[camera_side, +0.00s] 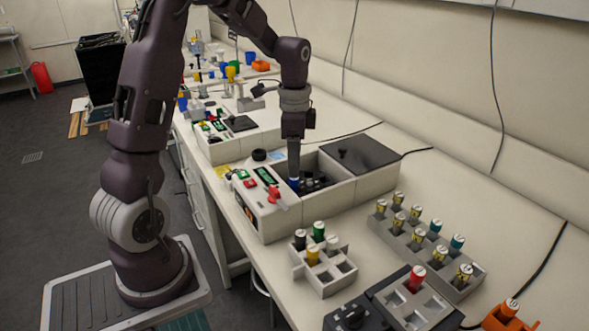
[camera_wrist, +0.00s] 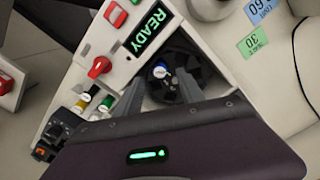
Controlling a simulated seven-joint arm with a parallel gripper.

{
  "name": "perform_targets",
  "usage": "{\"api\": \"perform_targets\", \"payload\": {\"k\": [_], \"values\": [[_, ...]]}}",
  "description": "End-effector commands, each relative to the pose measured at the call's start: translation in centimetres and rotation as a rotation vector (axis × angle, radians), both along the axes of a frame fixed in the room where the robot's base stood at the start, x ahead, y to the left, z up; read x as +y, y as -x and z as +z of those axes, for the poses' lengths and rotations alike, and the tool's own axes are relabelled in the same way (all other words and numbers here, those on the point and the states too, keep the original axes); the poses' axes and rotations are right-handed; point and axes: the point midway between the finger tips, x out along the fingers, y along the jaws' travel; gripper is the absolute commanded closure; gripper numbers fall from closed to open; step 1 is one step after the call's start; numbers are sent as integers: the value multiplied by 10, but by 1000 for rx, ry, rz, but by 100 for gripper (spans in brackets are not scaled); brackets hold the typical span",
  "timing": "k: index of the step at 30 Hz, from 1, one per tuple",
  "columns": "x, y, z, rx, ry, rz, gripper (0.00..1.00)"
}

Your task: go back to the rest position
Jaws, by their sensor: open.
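My gripper (camera_side: 294,172) points down into the open chamber of the white shaker bioreactor (camera_side: 270,222). In the wrist view my gripper (camera_wrist: 160,82) has its two fingers apart, on either side of a tube with a blue and white cap (camera_wrist: 160,71). The tube sits in the black holder (camera_wrist: 187,62) inside the chamber. The blue cap (camera_side: 294,184) also shows just below my fingertips in the side view. I cannot tell whether a finger touches it. The green display (camera_wrist: 150,27) reads READY.
The black lid (camera_side: 368,153) lies beside the open chamber. A small rack (camera_side: 322,278) with several capped tubes stands in front, and a longer tube rack (camera_side: 470,285) stands to the right. Another device (camera_side: 238,143) stands behind.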

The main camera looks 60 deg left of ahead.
Motion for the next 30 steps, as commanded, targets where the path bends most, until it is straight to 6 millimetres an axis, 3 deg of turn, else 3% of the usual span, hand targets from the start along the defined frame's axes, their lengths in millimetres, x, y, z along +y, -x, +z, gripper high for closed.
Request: {"api": "perform_targets", "payload": {"k": [5,13,17,20,24,27,30], "values": [[0,0,13,-1,0,0,54],[-1,0,14,-1,0,0,54],[-23,10,40,-47,-27,44,54],[-67,41,82,-143,-52,150,54],[-125,109,119,-307,-22,335,54],[-150,154,124,-401,43,450,54],[-162,182,120,-454,104,529,54]]}}
